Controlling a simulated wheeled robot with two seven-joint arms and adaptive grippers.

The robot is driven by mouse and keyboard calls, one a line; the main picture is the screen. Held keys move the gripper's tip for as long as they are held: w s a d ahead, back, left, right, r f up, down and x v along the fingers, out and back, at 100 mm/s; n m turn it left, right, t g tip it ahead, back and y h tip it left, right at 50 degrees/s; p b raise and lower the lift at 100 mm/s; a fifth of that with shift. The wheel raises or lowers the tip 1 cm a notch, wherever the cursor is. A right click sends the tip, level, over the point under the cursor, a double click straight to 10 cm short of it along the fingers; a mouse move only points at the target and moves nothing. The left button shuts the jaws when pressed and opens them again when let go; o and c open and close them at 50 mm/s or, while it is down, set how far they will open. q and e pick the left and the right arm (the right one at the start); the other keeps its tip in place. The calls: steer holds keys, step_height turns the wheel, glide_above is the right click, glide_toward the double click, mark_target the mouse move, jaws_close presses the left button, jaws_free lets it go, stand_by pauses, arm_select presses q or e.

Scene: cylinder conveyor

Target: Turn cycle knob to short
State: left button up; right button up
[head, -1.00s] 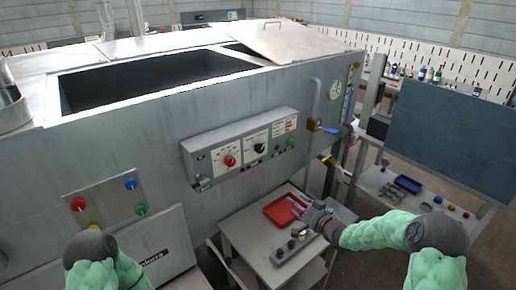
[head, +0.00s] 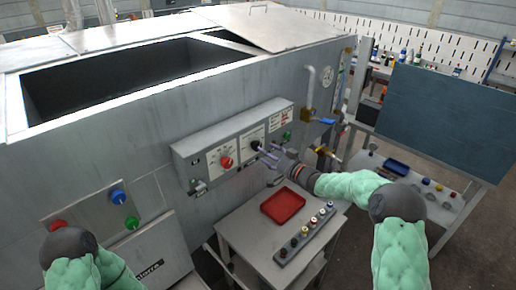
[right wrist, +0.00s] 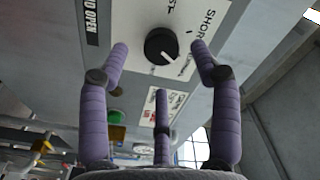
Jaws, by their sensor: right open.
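The black cycle knob (right wrist: 161,45) sits on a white dial plate (right wrist: 140,22) in the right wrist view. The word SHORT (right wrist: 203,25) is printed to the right of it. The knob's white mark points to the lower right in that view, not straight at SHORT. My right gripper (head: 265,155) is in front of the control panel (head: 190,173) in the head view. Its purple fingers (right wrist: 160,65) are open and spread to either side below the knob, with the third finger lower; they appear apart from it. My left gripper is out of view.
A red knob (head: 226,162) is left of the gripper on the same panel, and a green button (head: 287,135) is to the right. Below stands a small table with a red tray (head: 283,206) and a strip of several knobs (head: 305,232).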

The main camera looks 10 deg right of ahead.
mark_target(257, 146)
steer(key=shift+x, duration=2.5)
steer(key=c, duration=1.1)
